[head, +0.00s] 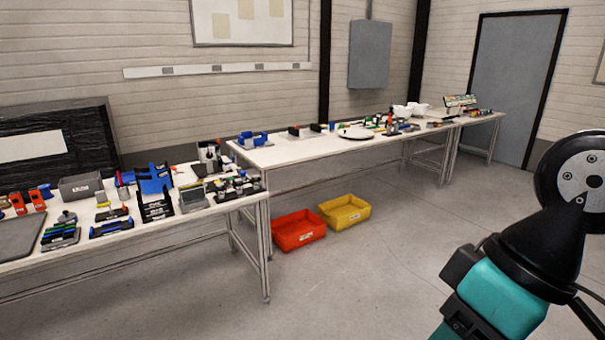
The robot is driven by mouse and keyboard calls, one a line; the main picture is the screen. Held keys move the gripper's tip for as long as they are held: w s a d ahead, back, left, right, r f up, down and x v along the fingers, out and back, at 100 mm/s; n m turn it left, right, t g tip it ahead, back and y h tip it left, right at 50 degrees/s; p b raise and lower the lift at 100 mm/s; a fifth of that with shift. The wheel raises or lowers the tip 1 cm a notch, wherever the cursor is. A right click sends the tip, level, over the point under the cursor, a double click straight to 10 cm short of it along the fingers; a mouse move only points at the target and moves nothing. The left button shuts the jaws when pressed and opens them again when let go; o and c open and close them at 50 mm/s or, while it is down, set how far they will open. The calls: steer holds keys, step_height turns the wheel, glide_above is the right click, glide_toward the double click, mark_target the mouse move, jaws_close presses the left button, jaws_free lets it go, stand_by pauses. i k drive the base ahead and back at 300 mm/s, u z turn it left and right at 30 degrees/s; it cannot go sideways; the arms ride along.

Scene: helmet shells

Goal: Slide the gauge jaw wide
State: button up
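The gauge and its jaw are too small to pick out surely in the head view. Several small tools and fixtures stand on the near-left table (95,250), among them a blue upright fixture (157,178) and a black stand (156,207). I cannot tell whether any of them is the gauge. Part of my teal and black arm shows at the lower right, well apart from the tables. My gripper's fingers are not in view.
A longer table (285,155) runs back to the right, with white bowl-like shells (402,111) near its far end. A red bin (298,230) and a yellow bin (345,212) sit on the floor. The floor in front is clear. A grey door (515,85) stands behind.

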mark_target(293, 131)
steer(key=z, duration=0.45)
steer(key=i, duration=5.05)
steer(key=u, duration=1)
steer(key=i, duration=1.5)
steer(key=u, duration=0.55)
